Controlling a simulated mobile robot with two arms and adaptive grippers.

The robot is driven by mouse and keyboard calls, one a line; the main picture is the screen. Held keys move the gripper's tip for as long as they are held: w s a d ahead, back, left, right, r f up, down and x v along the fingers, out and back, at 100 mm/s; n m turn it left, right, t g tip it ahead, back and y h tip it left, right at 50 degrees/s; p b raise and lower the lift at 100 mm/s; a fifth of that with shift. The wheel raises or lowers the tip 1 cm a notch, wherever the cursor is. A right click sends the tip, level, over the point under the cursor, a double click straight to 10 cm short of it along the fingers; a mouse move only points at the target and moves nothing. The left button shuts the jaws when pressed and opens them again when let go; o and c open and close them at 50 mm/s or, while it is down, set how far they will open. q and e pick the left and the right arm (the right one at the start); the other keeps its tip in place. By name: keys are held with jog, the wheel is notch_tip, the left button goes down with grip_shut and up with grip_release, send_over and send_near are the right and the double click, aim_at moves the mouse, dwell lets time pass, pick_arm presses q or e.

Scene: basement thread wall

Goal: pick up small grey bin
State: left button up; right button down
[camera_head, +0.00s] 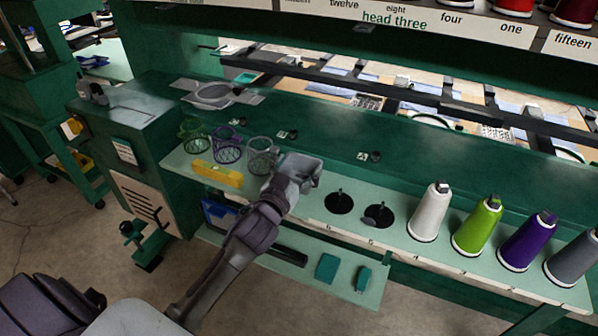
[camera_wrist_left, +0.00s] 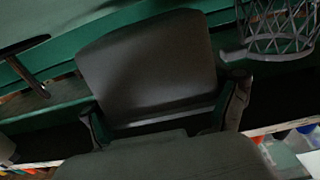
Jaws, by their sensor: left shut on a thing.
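My left gripper (camera_wrist_left: 165,118) is shut on a dark grey, round-cornered thing, which looks like the small grey bin (camera_wrist_left: 150,62). In the left wrist view it fills the space between the two fingers. In the head view my left gripper (camera_head: 303,178) is at the front of the green shelf, just right of the grey wire basket, with a grey shape, likely the bin (camera_head: 298,163), at its end. I cannot tell whether the bin touches the shelf. My right gripper is not in view.
Green (camera_head: 191,134), purple (camera_head: 228,151) and grey (camera_head: 261,156) wire baskets stand left of the gripper, behind a yellow block (camera_head: 217,175). Thread cones, such as the white one (camera_head: 430,212), stand to the right. A lower shelf (camera_head: 345,292) holds dark green pieces.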

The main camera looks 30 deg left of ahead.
pick_arm(q)
jog(key=shift+r, duration=0.55)
jog(key=d+r+b, duration=0.2)
jog(key=d+r, duration=0.6)
jog(key=d, duration=0.4)
jog(key=s+a+f, duration=0.1)
jog(key=s+f, duration=0.2)
jog(key=s, duration=0.4)
jog(key=s+f, duration=0.4)
jog(key=s, duration=0.3)
jog(key=s+a+f+h, duration=0.1)
jog(key=s+f, duration=0.2)
jog(key=s, duration=0.4)
jog(key=shift+a+f+m, duration=0.25)
jog(key=shift+a+m, duration=0.05)
